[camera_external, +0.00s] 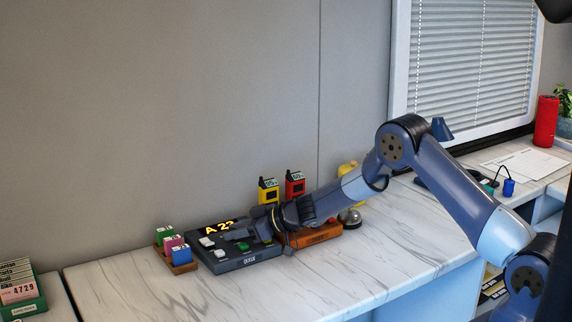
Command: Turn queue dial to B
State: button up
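The dark grey queue console (215,262) sits on the marble counter, with the word QUEUE on its front edge. Its lit display (217,228) reads A and a number that my arm partly hides. White buttons (207,241) and a green button (243,246) show on its top. My gripper (238,235) is low over the right part of the console. Its fingers are too small and dark to tell if they are open or touching anything. I cannot make out the queue dial; it may be behind the gripper.
A wooden tray (185,268) with small coloured boxes stands left of the console. An orange-brown base (325,233), yellow radio (268,190), red radio (295,185) and silver bell (350,218) are close to my arm. The front of the counter (300,280) is clear.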

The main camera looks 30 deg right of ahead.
jog(key=c, duration=0.6)
